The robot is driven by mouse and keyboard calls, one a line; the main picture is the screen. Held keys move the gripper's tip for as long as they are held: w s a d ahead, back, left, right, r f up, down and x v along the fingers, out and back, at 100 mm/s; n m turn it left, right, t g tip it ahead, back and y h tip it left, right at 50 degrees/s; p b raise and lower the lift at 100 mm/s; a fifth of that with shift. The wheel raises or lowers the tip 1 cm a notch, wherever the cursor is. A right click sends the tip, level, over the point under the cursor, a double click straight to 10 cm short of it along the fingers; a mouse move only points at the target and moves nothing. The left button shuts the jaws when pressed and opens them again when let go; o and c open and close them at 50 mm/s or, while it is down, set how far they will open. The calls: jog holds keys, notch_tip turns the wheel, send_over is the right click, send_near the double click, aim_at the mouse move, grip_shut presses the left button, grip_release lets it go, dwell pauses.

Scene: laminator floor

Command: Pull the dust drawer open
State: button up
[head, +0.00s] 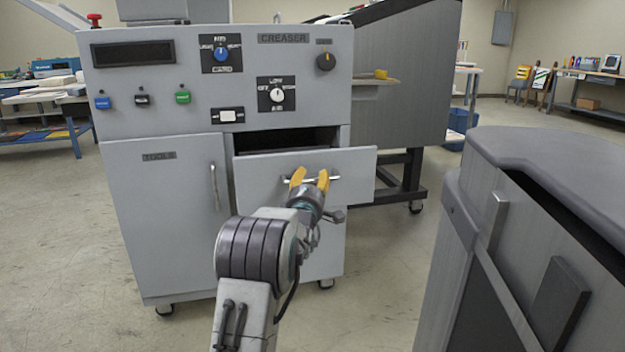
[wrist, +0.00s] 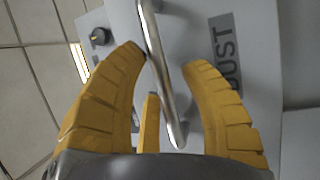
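The dust drawer (head: 260,192) is a grey drawer at the right of the creaser machine. It stands partly open, with a dark gap above its front. Its metal bar handle (head: 335,179) runs across the front. In the wrist view, the handle (wrist: 155,65) crosses between my fingers, beside the DUST label (wrist: 224,55) on the drawer front. My gripper (head: 310,174) has yellow fingers placed on either side of the handle. The fingers are spread apart. The left fingertip in the wrist view is very close to the bar; I cannot tell whether it touches.
A TOOLS door (head: 165,215) with a vertical handle is left of the drawer. The control panel (head: 215,75) with knobs and buttons is above. A grey machine (head: 545,180) stands close at the right front. Open floor lies at the left.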

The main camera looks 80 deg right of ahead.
jog(key=shift+o, duration=0.5)
jog(key=shift+r, duration=0.1)
jog(key=shift+a, duration=0.1)
jog(key=a+f, duration=0.2)
jog(key=a, duration=0.9)
jog(key=shift+a, duration=0.3)
jog(key=shift+f, duration=0.1)
